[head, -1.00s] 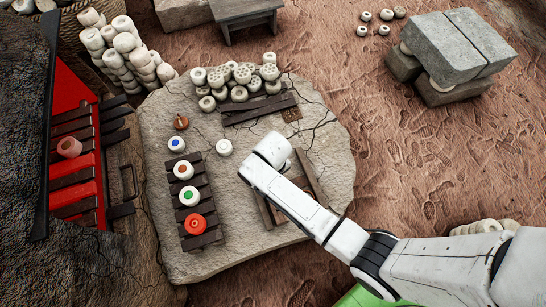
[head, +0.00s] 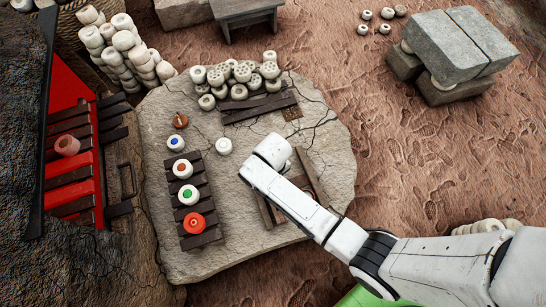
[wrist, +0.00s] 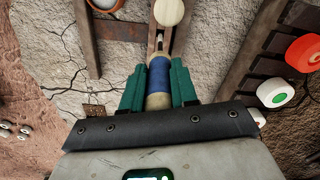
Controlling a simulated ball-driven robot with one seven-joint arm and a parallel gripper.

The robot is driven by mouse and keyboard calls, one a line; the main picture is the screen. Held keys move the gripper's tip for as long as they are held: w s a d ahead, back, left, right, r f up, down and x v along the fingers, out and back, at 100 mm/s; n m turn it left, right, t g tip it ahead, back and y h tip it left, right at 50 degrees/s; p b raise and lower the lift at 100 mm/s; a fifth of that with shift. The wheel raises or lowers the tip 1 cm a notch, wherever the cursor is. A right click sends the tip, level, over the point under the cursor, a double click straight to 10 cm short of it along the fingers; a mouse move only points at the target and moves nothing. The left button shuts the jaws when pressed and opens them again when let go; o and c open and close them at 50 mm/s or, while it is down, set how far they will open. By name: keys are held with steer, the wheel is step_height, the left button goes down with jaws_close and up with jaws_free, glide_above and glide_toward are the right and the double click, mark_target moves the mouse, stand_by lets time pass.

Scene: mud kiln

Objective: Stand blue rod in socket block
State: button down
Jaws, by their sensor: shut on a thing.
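The blue rod (wrist: 158,74), pale wood with a blue band, sits between the teal fingers of my gripper (wrist: 157,82) in the wrist view. My gripper is shut on it. Just past the rod's far end are a thin metal-looking pin and a pale round disc (wrist: 168,12), close to a dark wooden bar. I cannot tell whether the rod touches them. In the head view my white arm hides the gripper and rod, above the stone slab beside a wooden frame (head: 308,180). I cannot pick out the socket block for certain.
On the stone slab (head: 235,260), a slatted rack (head: 200,240) holds pieces with orange and green dots and a red piece (head: 194,223). A blue-dotted piece (head: 176,143) and a plain white piece (head: 223,146) stand near it. Pale pieces (head: 238,75) are heaped behind.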

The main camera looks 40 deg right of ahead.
steer(key=shift+f+b, duration=2.05)
steer(key=shift+f, duration=1.15)
steer(key=c, duration=0.8)
jaws_free()
step_height(320, 180, up, 11)
steer(key=p, duration=0.3)
steer(key=shift+p, duration=0.3)
steer(key=shift+f, duration=0.1)
steer(key=shift+t, duration=0.5)
steer(key=s+d+r+p, duration=0.2)
steer(key=s+r+p, duration=0.1)
steer(key=s+r, duration=0.2)
steer(key=s+d+r+p, duration=0.3)
steer(key=s+r, duration=0.3)
steer(key=r, duration=0.4)
steer(key=s+d+r+p, duration=0.2)
steer(key=s+r+p, duration=0.2)
steer(key=r, duration=0.3)
steer(key=shift+s+d+r, duration=0.25)
steer(key=shift+s+d, duration=0.15)
steer(key=shift+s, duration=0.25)
